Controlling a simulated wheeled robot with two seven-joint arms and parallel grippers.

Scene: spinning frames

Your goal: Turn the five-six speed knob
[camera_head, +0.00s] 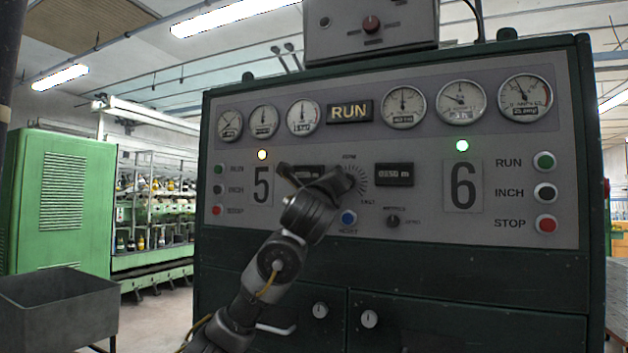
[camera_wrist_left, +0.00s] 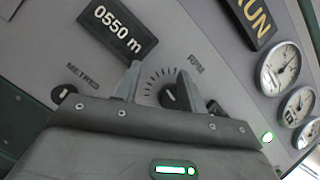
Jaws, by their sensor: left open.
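The speed knob (camera_wrist_left: 170,98) is a small dark knob on the grey panel, ringed by tick marks under the RPM label. In the wrist view it sits between the fingertips of my left gripper (camera_wrist_left: 158,86) and is partly hidden by the right-hand finger. The fingers are apart and stand either side of it; I cannot tell whether they touch it. In the head view my left gripper (camera_head: 328,181) is in front of the panel (camera_head: 425,140), between the 5 plate (camera_head: 263,184) and the 6 plate (camera_head: 462,186), and covers most of the knob.
Counters sit beside the dial; one reads 0550 m (camera_wrist_left: 118,29). Gauges and a lit RUN sign (camera_head: 350,111) are above. A grey bin (camera_head: 60,305) stands at the left.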

